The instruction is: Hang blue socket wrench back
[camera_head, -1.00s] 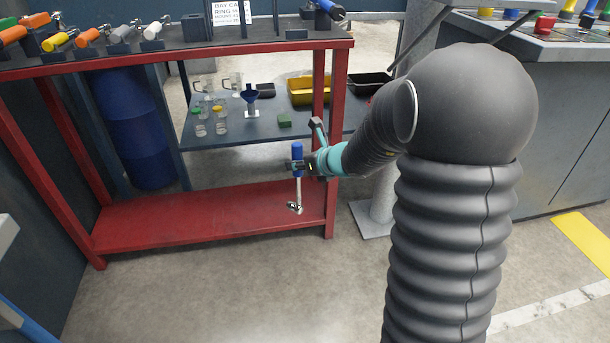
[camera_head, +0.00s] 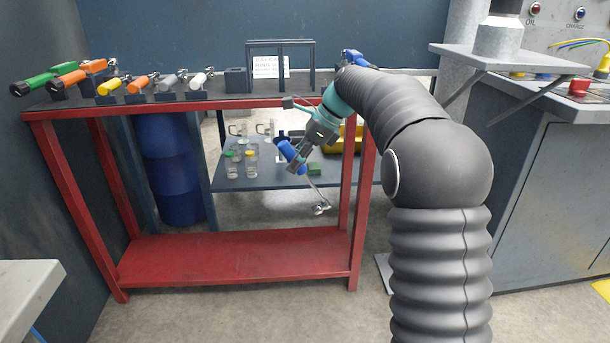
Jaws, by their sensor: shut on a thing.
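The blue socket wrench (camera_head: 291,153) has a blue handle and a silver shaft that ends in a socket head. My gripper (camera_head: 297,163) is shut on its handle. The wrench is tilted, handle up to the left and head down to the right, in the air in front of the red bench (camera_head: 231,103), below the top's front edge. On the bench top, several socket wrenches with green, orange, yellow, grey and white handles (camera_head: 202,79) rest on dark holders at the left. A dark holder block (camera_head: 236,80) without a wrench stands right of the white one.
A dark frame (camera_head: 282,44) and a white sign (camera_head: 265,66) stand at the back of the bench top. A blue-handled tool (camera_head: 354,58) lies at its right end. Jars (camera_head: 251,163) stand on a shelf behind the bench. A grey console (camera_head: 540,150) is at the right.

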